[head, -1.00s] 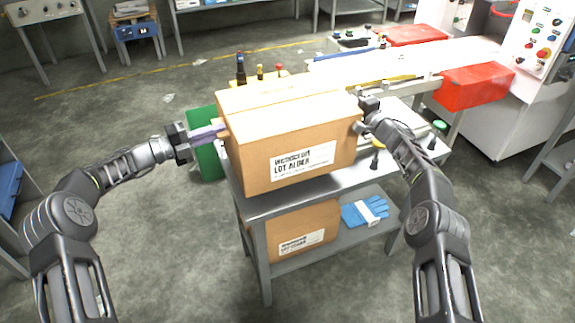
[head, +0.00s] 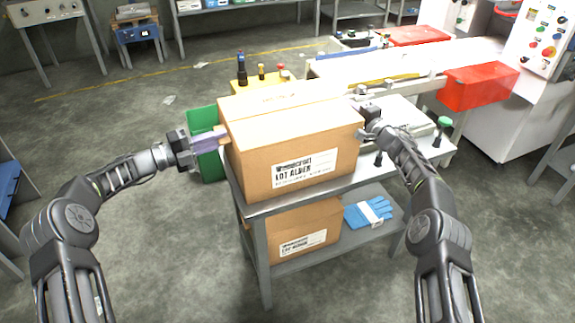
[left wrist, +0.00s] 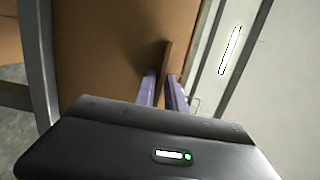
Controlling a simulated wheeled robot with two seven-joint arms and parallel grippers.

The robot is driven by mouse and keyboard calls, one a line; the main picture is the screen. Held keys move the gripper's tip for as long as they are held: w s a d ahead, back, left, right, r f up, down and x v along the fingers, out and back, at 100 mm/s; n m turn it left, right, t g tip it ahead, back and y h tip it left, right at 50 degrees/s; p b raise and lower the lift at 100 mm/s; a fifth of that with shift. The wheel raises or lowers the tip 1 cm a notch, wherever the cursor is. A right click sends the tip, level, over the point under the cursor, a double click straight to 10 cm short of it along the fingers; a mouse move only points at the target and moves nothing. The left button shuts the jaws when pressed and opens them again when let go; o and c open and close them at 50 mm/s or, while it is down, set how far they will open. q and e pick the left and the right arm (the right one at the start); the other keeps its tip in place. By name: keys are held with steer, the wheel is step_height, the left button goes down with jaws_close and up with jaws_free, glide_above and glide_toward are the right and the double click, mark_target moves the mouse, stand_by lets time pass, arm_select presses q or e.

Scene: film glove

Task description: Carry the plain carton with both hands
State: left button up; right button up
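The brown carton (head: 292,147) with a white "LOT ALDER" label is on or just over the metal table top (head: 345,184); I cannot tell if its base touches. My left gripper (head: 217,140) is at its left side, with purple fingers on either side of a thin brown tab (left wrist: 166,60) standing out from the carton's side (left wrist: 110,45). The fingers look closed on the tab. My right gripper (head: 362,126) is at the carton's right side. Its fingertips are mostly hidden, so its grip is unclear.
A similar carton (head: 304,229) and blue gloves (head: 368,212) lie on the lower shelf. A green bin (head: 206,164) stands left of the table. Bottles and a yellow box (head: 253,78) sit behind. A conveyor with a red box (head: 480,86) is at right.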

arm_select(q)
steer(key=shift+o, duration=1.1)
arm_select(e)
steer(key=shift+o, duration=1.1)
arm_select(q)
steer(key=v, duration=1.2)
arm_select(e)
steer(key=shift+d, duration=0.1)
steer(key=shift+v, duration=1)
steer(key=shift+s+d, duration=0.15)
steer(key=shift+s, duration=0.15)
steer(key=v, duration=0.9)
